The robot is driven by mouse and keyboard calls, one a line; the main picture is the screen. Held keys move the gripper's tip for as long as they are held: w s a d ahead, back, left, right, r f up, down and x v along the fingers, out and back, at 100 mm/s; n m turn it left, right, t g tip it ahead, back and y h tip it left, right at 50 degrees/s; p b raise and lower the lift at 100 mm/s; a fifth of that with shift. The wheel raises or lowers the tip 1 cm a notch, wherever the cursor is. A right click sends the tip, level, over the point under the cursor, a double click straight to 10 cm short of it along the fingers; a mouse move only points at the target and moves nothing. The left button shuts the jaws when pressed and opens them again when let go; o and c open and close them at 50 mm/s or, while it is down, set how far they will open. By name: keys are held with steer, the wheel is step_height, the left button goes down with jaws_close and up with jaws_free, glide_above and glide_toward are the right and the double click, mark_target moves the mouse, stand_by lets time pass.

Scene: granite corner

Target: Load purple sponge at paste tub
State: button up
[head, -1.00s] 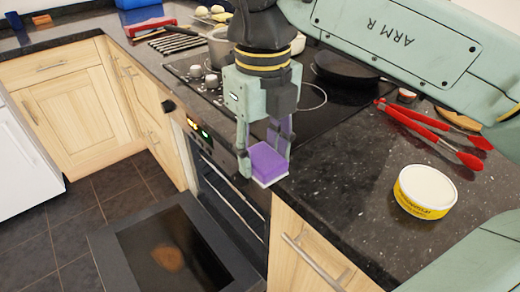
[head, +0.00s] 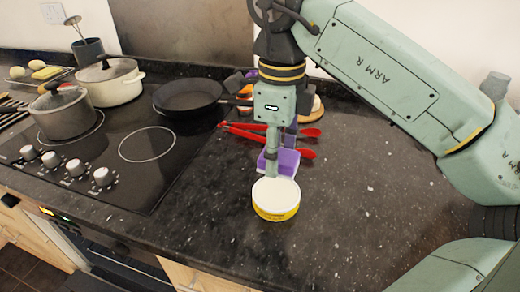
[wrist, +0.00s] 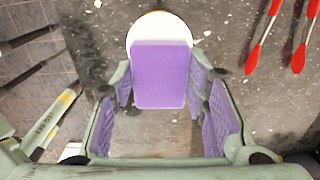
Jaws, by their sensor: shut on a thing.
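The purple sponge (head: 280,161) has a pale underside and is held in my gripper (head: 281,165), just behind the paste tub in the head view. In the wrist view the sponge (wrist: 161,75) sits between the fingers of my gripper (wrist: 163,85) and covers part of the tub. The paste tub (head: 276,199) is round, with a yellow side and a white top, and stands on the dark counter. Its white top (wrist: 160,26) shows beyond the sponge in the wrist view. I cannot tell whether sponge and tub touch.
Red tongs (head: 245,132) lie behind the sponge and show at right in the wrist view (wrist: 262,38). A black pan (head: 188,97), a grey pot (head: 62,112) and a white pot (head: 110,82) stand on or near the hob at left. The counter (head: 365,205) right of the tub is clear.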

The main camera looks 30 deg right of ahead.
mark_target(275, 193)
steer(key=shift+f+b, duration=1.95)
steer(key=shift+f, duration=1)
steer(key=shift+a+f+b, duration=0.1)
steer(key=shift+f+b, duration=0.45)
steer(key=shift+b, duration=0.05)
steer(key=shift+r+p, duration=2.45)
steer(key=shift+r, duration=1.15)
steer(key=shift+s+f, duration=0.1)
